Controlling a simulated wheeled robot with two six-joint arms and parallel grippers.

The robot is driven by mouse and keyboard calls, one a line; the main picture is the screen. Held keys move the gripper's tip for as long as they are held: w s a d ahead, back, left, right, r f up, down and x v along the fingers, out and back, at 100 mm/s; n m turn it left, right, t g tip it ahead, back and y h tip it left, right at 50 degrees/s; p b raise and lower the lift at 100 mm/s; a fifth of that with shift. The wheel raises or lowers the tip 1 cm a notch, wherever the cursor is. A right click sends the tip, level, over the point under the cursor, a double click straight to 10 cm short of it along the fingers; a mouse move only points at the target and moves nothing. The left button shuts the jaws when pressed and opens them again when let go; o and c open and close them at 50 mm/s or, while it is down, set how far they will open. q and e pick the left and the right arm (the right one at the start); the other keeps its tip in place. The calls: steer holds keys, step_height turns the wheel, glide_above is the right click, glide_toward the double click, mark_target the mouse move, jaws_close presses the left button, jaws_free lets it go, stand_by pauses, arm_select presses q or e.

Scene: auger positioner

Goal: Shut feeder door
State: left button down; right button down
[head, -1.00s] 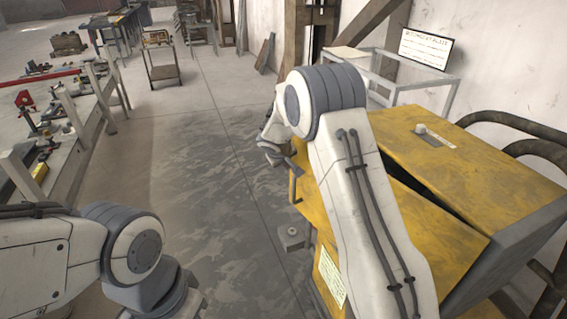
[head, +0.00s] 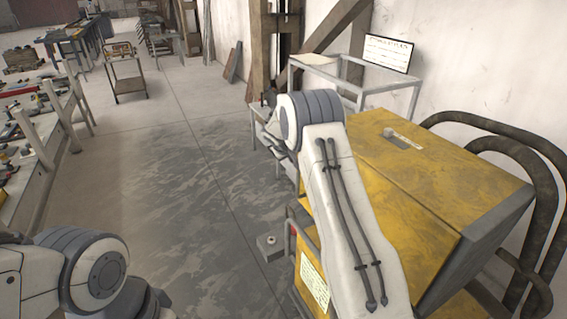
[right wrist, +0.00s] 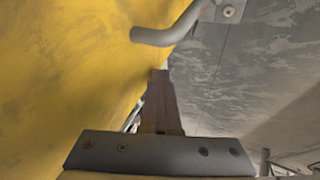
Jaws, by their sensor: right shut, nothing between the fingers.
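The yellow feeder box (head: 440,165) stands at the right in the head view. Its yellow door (head: 398,222) is on the side facing the aisle, largely covered by my right arm. No wide dark gap shows between door and box top; whether it is latched cannot be told. In the right wrist view, a yellow panel (right wrist: 70,65) fills the left, with a bent grey handle (right wrist: 165,35) ahead. My right gripper (right wrist: 161,78) is shut and empty, beside the panel and short of the handle in the picture. My left arm shows at lower left, its gripper out of frame.
Thick dark hoses (head: 545,165) curve behind the box. A grey metal frame table (head: 350,88) with a sign (head: 387,53) stands behind it. A workbench with tools (head: 40,130) is at the left. The floor between (head: 190,190) is clear.

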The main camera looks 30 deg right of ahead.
steer(key=shift+s+d+r, duration=0.1)
steer(key=shift+d+r, duration=0.15)
steer(key=shift+d, duration=0.45)
steer(key=s+a+r+b, duration=0.4)
steer(key=a+r+b, duration=0.2)
steer(key=a, duration=0.4)
steer(key=shift+r, duration=0.75)
